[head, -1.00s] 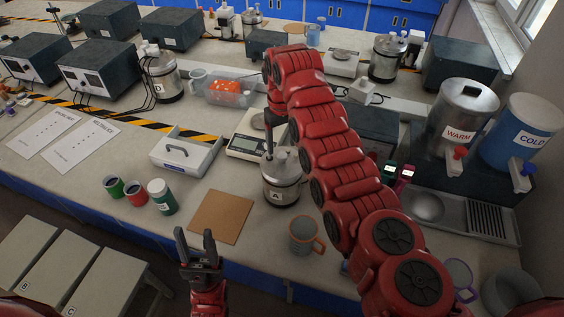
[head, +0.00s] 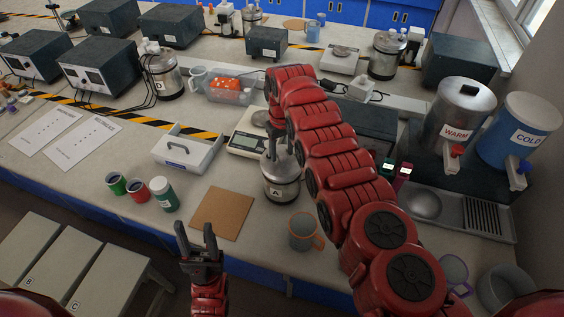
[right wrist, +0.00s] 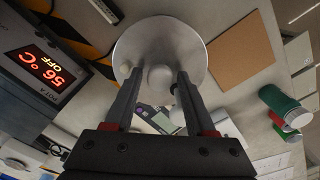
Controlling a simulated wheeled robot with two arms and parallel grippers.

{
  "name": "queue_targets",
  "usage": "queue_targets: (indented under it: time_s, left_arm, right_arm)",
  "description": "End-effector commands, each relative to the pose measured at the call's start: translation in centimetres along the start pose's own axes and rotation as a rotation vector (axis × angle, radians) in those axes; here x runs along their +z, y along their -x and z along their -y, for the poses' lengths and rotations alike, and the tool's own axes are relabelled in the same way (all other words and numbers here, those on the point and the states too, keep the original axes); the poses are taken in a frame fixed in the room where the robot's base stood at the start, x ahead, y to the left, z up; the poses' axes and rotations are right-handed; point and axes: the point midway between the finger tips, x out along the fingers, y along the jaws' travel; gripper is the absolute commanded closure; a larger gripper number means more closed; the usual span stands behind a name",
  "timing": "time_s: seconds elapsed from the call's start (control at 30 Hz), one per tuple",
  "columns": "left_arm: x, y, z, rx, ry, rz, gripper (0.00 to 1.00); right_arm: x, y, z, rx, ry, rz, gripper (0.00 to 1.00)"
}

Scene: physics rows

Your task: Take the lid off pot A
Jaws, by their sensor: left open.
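Pot A (head: 282,191) is a steel pot with an "A" label, upright on the bench. Its round metal lid (right wrist: 192,48) sits on it, with a pale round knob (right wrist: 160,77) in the middle. My right gripper (right wrist: 160,74) is over the lid, its two fingers apart on either side of the knob, with gaps showing. In the head view the right gripper (head: 281,153) reaches down to the lid, and my arm hides part of the area behind. My left gripper (head: 196,232) is open and empty, near the bench's front edge.
A brown square mat (head: 221,213) lies bare left of pot A. A grey mug (head: 303,232) with an orange handle stands front right. A scale (head: 247,143) is behind. Small jars (head: 163,195) stand at left.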

Motion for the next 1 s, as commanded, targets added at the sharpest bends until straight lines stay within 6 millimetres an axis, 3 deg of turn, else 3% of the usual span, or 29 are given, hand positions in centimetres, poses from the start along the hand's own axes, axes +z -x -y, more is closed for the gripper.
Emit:
queue_targets:
  time_s: [0.03, 0.3, 1.0]
  left_arm:
    - [0.0, 0.0, 0.0, 0.0, 0.0, 0.0, 0.5]
    - [0.0, 0.0, 0.0, 0.0, 0.0, 0.0, 0.5]
    - [0.0, 0.01, 0.0, 0.0, 0.0, 0.0, 0.5]
  right_arm:
    - [0.0, 0.0, -0.01, 0.0, 0.0, 0.0, 0.56]
    - [0.01, -0.01, -0.01, 0.0, 0.0, 0.0, 1.0]
    - [0.03, -0.02, -0.01, 0.0, 0.0, 0.001, 1.0]
